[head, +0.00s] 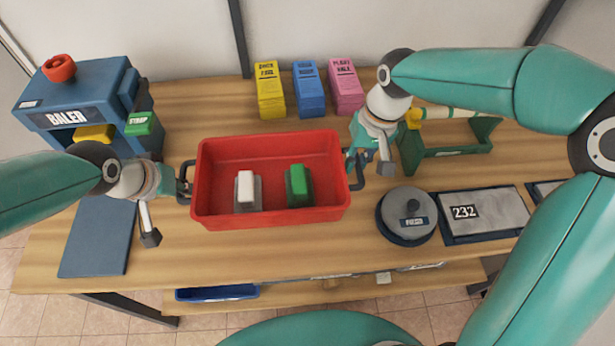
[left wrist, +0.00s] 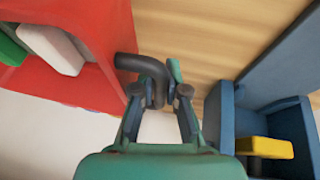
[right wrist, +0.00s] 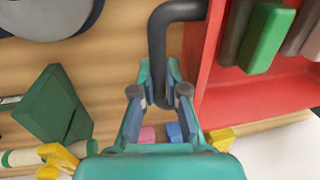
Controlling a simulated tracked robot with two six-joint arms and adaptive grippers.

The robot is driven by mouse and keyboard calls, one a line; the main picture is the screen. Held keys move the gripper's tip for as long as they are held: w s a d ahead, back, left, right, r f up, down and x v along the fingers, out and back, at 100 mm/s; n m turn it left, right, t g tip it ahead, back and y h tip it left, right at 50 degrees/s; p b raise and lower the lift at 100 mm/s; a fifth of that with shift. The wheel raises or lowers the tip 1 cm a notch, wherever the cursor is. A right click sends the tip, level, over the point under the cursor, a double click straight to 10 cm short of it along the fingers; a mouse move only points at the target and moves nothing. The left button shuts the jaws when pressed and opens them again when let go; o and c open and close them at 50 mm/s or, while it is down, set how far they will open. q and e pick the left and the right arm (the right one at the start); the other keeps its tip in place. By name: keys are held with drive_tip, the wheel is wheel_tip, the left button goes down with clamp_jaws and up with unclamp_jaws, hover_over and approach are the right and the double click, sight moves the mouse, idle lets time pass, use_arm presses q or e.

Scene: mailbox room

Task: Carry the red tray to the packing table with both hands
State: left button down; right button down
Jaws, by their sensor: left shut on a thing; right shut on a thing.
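The red tray (head: 270,220) is over the middle of the wooden table, with a dark handle at each end. In it are a white-topped block (head: 246,190) and a green-topped block (head: 299,186), both with grey lower parts. My left gripper (head: 180,188) is shut on the left handle, which passes between the fingers in the left wrist view (left wrist: 158,92). My right gripper (head: 358,168) is shut on the right handle, also between the fingers in the right wrist view (right wrist: 160,98). I cannot tell whether the tray's underside touches the table.
A blue baler (head: 80,110) stands at left, above a blue mat (head: 97,238). Yellow, blue and pink boxes (head: 310,90) stand behind the tray. A green holder (head: 450,145), a round grey device (head: 406,215) and a scale reading 232 (head: 490,212) are at right. Bare wood lies before the tray.

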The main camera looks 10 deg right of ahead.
use_arm(q)
drive_tip(key=shift+a+f+b, duration=0.2)
drive_tip(key=shift+f+b, duration=0.05)
drive_tip(key=shift+b, duration=0.1)
use_arm(e)
drive_tip(key=shift+f, duration=0.25)
